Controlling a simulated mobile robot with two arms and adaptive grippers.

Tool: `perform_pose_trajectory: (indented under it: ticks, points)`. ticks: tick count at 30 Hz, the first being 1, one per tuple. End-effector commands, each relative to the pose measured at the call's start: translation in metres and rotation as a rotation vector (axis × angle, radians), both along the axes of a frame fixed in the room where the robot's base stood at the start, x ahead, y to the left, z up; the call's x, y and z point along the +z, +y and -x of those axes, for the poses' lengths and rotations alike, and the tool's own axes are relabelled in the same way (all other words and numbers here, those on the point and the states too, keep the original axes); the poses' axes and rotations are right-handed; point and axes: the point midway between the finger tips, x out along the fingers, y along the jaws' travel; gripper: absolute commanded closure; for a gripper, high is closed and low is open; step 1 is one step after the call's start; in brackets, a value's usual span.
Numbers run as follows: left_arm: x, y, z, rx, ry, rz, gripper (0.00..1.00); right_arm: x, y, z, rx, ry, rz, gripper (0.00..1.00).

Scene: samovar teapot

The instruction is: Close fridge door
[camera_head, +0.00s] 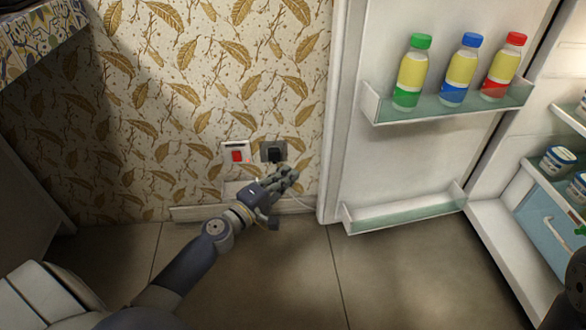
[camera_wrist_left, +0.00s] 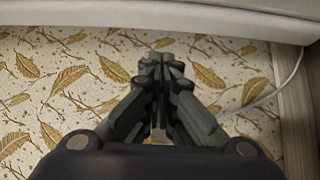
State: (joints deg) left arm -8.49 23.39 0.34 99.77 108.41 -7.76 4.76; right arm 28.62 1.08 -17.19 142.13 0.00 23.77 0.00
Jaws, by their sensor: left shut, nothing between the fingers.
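The fridge door (camera_head: 385,165) stands open in the head view, its inner side facing me, with its free edge at the left. The fridge body (camera_head: 505,245) is at the right, its inside exposed. My left gripper (camera_head: 291,173) is shut and empty, in front of the wall just left of the door's lower free edge. I see a small gap between it and the door in the head view. In the left wrist view the closed fingers (camera_wrist_left: 163,62) point toward a pale horizontal edge, which I cannot identify for certain. My right gripper is not in view.
Green, blue and red-capped bottles (camera_head: 461,70) stand on the upper door shelf (camera_head: 445,113). The lower door shelf (camera_head: 405,212) is empty. A wall socket with a black plug (camera_head: 273,152) is behind my left gripper. The tiled floor (camera_head: 260,270) is clear.

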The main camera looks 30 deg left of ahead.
Motion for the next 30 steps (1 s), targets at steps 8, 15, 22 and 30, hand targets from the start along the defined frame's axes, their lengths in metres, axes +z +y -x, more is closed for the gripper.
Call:
perform_pose_trajectory:
  ticks: [8, 15, 22, 30]
  points:
    - [0.003, -0.006, -0.031, 0.000, -0.004, 0.002, 1.00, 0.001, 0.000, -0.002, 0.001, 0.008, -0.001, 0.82]
    - [0.002, -0.014, -0.070, 0.000, -0.002, 0.001, 1.00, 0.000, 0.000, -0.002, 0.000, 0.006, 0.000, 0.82]
    - [0.001, -0.019, -0.092, 0.000, -0.001, 0.001, 1.00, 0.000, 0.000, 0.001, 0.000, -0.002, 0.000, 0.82]
    - [0.000, -0.020, -0.097, 0.000, 0.000, 0.001, 1.00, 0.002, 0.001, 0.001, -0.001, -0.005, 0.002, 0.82]
